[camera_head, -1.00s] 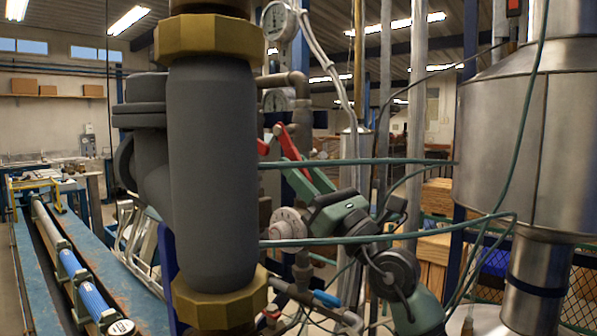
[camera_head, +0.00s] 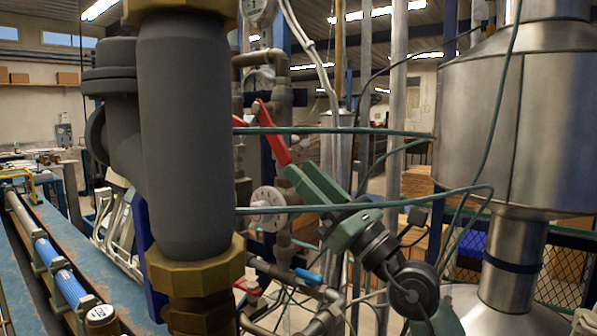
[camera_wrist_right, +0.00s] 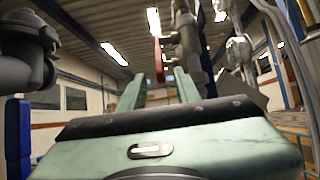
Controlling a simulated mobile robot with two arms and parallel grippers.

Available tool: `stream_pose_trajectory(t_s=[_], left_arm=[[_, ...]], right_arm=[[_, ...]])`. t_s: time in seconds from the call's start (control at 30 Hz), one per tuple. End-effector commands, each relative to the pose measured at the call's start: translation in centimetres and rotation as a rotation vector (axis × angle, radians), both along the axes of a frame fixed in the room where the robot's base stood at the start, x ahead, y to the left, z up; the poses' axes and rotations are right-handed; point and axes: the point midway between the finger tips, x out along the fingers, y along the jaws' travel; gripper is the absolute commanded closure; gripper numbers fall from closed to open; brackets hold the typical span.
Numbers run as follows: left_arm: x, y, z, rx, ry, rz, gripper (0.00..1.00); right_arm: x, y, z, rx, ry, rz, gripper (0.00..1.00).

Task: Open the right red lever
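A long red lever (camera_head: 273,132) slants down to the right on the pipework, right of the large grey valve body in the head view. A smaller bit of red (camera_head: 239,122) shows to its left, partly hidden by that body. My right gripper (camera_head: 298,172) is green and sits just below and right of the long lever's lower end. In the right wrist view its fingers (camera_wrist_right: 160,84) are apart, with a red lever (camera_wrist_right: 159,60) seen in the gap beyond the tips. Contact cannot be told. My left gripper is not in view.
The grey valve body (camera_head: 185,140) with brass nuts blocks the left centre. A white dial (camera_head: 267,208) and a lower red handle (camera_head: 247,287) are near my right gripper. Green hoses (camera_head: 375,203) cross the area. A metal tank (camera_head: 520,130) stands at right.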

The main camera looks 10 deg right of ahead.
Motion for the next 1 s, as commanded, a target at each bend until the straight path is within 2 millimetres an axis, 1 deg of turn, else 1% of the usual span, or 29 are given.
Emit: stream_pose_trajectory(t_s=[0.17, 0.2, 0.27, 0.3, 0.37, 0.47, 0.57, 0.77, 1.0], left_arm=[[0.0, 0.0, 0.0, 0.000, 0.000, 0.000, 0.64], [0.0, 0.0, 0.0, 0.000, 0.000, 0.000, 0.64], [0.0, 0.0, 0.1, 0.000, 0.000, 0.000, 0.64], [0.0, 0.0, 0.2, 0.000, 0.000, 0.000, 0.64], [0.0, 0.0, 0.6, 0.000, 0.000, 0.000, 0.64], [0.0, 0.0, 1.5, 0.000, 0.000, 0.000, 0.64], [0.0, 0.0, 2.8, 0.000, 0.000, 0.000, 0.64], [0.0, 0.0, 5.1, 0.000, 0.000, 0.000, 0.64], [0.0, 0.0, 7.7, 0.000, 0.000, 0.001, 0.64]], right_arm=[[0.0, 0.0, 0.0, 0.000, 0.000, 0.000, 0.67], [0.0, 0.0, 0.0, 0.000, 0.000, 0.000, 0.73], [0.0, 0.0, 0.0, 0.004, 0.005, 0.006, 0.90], [-0.1, 0.0, 0.0, 0.015, 0.016, 0.019, 1.00], [-0.2, 0.0, 0.0, 0.045, 0.049, 0.061, 1.00], [-0.9, 0.0, 0.0, 0.145, 0.155, 0.197, 1.00], [-1.8, -0.2, -0.1, 0.295, 0.316, 0.393, 1.00], [-3.7, -1.0, 0.0, 0.630, 0.676, 0.806, 1.00], [-5.4, -2.8, 0.3, 1.055, 1.120, 1.281, 1.00]])
